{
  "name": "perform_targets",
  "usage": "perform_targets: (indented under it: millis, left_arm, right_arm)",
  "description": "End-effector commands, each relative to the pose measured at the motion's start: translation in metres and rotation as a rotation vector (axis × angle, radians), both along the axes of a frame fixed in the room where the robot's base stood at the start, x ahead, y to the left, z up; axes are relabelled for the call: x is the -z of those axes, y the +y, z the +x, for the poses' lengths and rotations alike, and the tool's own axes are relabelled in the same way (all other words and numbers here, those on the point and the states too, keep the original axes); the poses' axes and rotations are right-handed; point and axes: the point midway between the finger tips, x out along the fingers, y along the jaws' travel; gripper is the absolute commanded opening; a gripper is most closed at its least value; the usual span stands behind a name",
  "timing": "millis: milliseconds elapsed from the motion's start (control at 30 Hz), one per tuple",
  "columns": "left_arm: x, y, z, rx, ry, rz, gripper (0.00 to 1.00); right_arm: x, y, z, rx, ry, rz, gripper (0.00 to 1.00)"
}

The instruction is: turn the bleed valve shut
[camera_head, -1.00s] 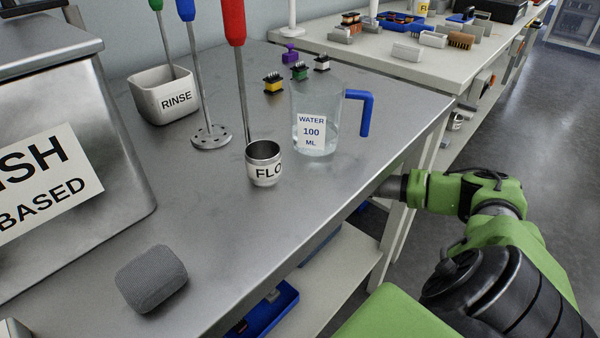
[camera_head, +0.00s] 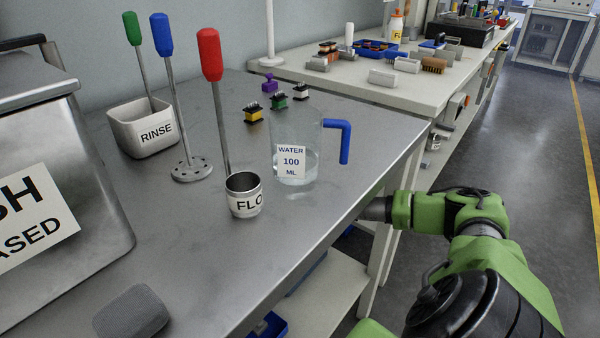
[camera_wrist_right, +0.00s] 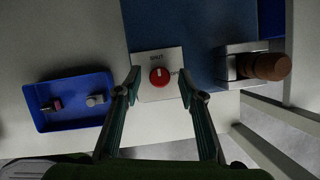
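The bleed valve is a red round knob (camera_wrist_right: 159,77) on a pale square plate (camera_wrist_right: 149,57) in the right wrist view. The plate has lettering above the knob and to its right; the upper word looks like SHUT. A small light mark shows on the knob, but its exact direction is hard to tell. My right gripper (camera_wrist_right: 160,88) is open, with one finger on each side of the knob and visible gaps between. In the head view my right arm reaches under the bench edge, so the gripper and valve are hidden there. My left gripper is not in view.
In the right wrist view a blue tray (camera_wrist_right: 75,122) with small parts lies left, and a brown cylindrical thing in a metal holder (camera_wrist_right: 265,66) stands right. On the bench above are a water jug (camera_head: 297,165), a metal cup (camera_head: 243,205) and a rinse pot (camera_head: 140,145).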

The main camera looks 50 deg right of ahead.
Motion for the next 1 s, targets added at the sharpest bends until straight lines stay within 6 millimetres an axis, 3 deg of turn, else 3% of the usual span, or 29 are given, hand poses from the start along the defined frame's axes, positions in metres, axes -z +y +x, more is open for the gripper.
perform_targets:
  millis: [133,600,800,1000]
  left_arm:
    - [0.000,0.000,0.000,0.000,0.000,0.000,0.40]
    - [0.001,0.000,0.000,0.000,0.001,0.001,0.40]
    - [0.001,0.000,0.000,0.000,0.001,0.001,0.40]
    - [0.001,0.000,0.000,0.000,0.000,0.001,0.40]
  right_arm:
    - [-0.022,0.001,-0.012,-0.006,0.002,-0.004,0.37]
    - [-0.019,0.012,-0.103,-0.006,0.005,-0.005,0.37]
    - [-0.019,0.015,-0.122,-0.004,0.001,-0.003,0.37]
    - [-0.019,0.016,-0.128,-0.003,0.000,-0.001,0.37]
